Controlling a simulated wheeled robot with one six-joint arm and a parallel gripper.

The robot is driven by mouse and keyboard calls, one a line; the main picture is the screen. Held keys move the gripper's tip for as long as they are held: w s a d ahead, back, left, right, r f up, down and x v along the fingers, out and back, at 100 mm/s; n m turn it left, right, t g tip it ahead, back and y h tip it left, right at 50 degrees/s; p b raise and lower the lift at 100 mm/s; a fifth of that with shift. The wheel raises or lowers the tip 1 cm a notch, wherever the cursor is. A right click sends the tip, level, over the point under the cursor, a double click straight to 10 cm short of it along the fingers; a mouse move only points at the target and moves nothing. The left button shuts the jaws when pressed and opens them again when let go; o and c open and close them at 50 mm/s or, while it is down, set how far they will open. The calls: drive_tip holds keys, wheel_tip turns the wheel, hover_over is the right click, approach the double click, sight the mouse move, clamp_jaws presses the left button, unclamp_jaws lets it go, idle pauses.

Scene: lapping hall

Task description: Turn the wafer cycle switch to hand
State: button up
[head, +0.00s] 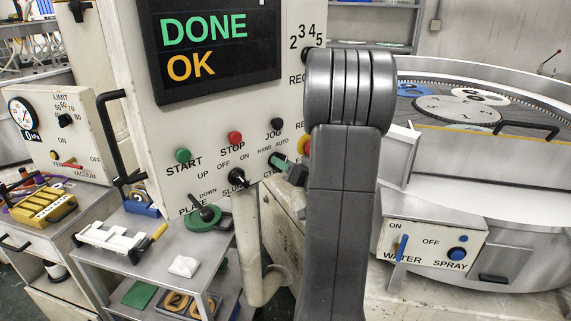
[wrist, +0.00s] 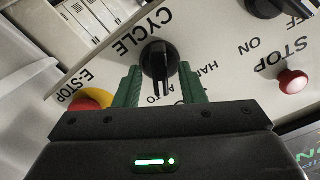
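The cycle switch is a black knob (wrist: 158,62) on the pale control panel, below its CYCLE label in the wrist view. Its pointer runs down the picture, near the AUTO lettering, with the HAND lettering to its right and partly covered. In the head view the knob (head: 275,160) is partly hidden by my gripper and arm. My gripper (wrist: 160,75) is open, with one green finger on each side of the knob and a gap visible on both sides. In the head view the green fingers (head: 291,170) are at the panel's lower right.
A red and yellow E-STOP button (wrist: 92,100) is close to the left finger. A red STOP button (wrist: 292,81) and another black knob (wrist: 265,6) lie to the right. The panel display (head: 215,45) reads DONE OK. A round lapping machine (head: 470,110) stands at right.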

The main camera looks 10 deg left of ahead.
drive_tip(key=shift+c, duration=0.3)
clamp_jaws()
drive_tip(key=shift+b, duration=0.3)
drive_tip(key=shift+s+a+n+b, duration=0.1)
drive_tip(key=shift+s+n+b, duration=0.05)
drive_tip(key=shift+n+b, duration=6.1)
drive_tip(key=shift+b, duration=0.3)
